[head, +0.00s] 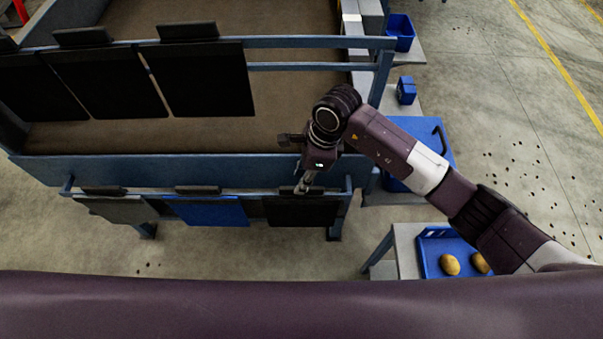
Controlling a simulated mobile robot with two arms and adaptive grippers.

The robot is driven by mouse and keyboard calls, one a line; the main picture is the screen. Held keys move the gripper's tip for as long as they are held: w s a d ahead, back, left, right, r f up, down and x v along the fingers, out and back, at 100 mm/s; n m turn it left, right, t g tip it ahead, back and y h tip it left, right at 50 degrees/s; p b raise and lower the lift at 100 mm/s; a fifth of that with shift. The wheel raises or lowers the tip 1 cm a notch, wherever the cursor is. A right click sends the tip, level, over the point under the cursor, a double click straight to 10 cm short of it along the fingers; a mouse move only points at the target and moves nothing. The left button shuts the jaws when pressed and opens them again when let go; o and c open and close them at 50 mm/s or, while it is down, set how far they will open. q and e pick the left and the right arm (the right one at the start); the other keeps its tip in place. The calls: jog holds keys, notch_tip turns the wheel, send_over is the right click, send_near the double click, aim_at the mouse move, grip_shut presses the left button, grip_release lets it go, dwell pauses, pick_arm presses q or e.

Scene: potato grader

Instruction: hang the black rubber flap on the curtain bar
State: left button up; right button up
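The curtain bar (318,42) is the blue bar across the top of the frame. Several black flaps, one of them (200,80), hang from its left and middle part, and its right part is bare. Another black rubber flap (300,213) hangs on the lower front rail at its right end. My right gripper (304,187) points down at the top edge of this flap and covers part of it. Its fingers are small and partly hidden, so I cannot tell whether they are closed on the flap. My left gripper is not in view.
A grey flap (120,210) and a blue flap (212,211) hang on the lower rail to the left. A blue tray (432,262) with potatoes, a blue bin (398,32) and a small blue box (406,91) stand on the right. A second blue bar (300,66) runs below the curtain bar.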

jog(key=shift+d+b+x, duration=0.25)
jog(key=shift+b+x, duration=0.15)
jog(key=shift+x, duration=0.6)
jog(key=b+x, duration=0.2)
jog(key=d+b+x, duration=0.1)
jog(key=b+x, duration=0.1)
jog(key=shift+f, duration=0.3)
jog(key=shift+c, duration=0.3)
grip_shut()
jog(key=shift+a+r, duration=0.1)
jog(key=shift+w+r, duration=0.1)
jog(key=shift+r, duration=0.05)
